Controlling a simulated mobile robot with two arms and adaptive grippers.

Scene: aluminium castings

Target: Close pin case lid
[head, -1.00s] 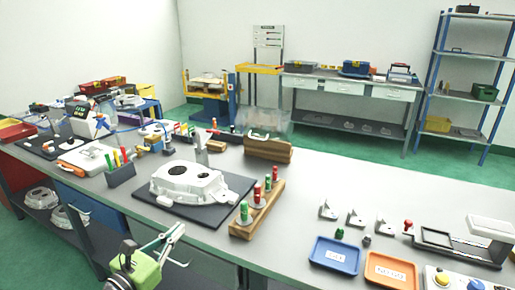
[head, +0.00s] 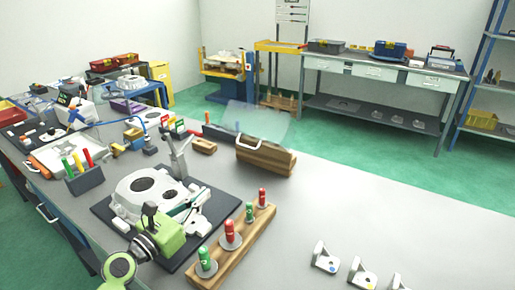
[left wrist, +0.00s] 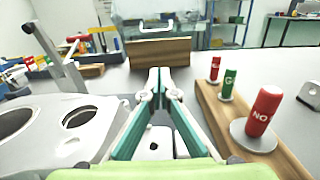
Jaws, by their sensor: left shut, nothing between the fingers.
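The pin case is a brown wooden box (head: 266,158) on the bench behind the casting. Its clear lid (head: 262,122) is open and stands up, with a white handle low on its front. In the left wrist view the wooden case (left wrist: 158,52) is straight ahead beyond the fingertips, with the clear lid (left wrist: 175,10) raised above it. My left gripper (head: 205,192) is over the right side of the casting, short of the case and apart from it. Its fingers (left wrist: 158,74) are together and empty. My right gripper is out of view.
A pale casting (head: 150,190) with a clamp arm lies on a dark mat. A wooden gauge stand (head: 240,247) with red and green plug gauges is close to the right of my left gripper. Metal brackets (head: 325,258) lie further right. The bench right of the case is clear.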

